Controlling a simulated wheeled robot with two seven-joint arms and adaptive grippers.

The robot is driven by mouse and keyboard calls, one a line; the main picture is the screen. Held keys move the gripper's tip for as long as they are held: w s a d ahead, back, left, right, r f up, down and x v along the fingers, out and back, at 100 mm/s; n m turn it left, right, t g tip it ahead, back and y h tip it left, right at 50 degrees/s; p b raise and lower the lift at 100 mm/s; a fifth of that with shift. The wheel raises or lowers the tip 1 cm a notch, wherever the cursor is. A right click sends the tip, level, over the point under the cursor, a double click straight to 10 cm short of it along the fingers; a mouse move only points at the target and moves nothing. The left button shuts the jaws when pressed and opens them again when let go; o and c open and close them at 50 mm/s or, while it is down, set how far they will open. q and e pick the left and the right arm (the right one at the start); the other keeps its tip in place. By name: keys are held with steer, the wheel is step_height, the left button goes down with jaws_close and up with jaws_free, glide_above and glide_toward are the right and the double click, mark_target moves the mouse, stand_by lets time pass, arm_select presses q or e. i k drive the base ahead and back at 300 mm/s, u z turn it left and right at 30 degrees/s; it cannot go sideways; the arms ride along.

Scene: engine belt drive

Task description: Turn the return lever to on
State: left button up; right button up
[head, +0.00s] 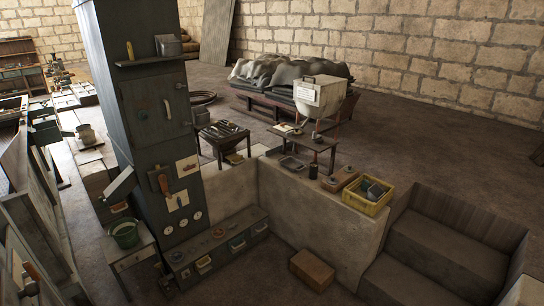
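A tall dark grey cabinet (150,110) stands left of centre. On its lower front is a lever with an orange-brown handle (163,184). Pale plates (178,201) with small brown fittings are mounted beside it, and another plate (187,166) is higher to the right. Any lettering is too small to read, so I cannot tell which fitting is the return lever or whether it is on or off. Neither of my grippers is in view.
Round white gauges (183,223) sit below the plates. A low drawer bench (218,243) runs along the cabinet's foot. A low wall (305,210), yellow crate (367,195) and steps (440,250) are at right.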

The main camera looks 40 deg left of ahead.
mark_target(31, 271)
steer(key=u, duration=2.2)
steer(key=i, duration=0.65)
steer(key=u, duration=1.1)
steer(key=k, duration=0.5)
steer(key=z, duration=1.4)
steer(key=i, duration=1.25)
steer(key=u, duration=1.75)
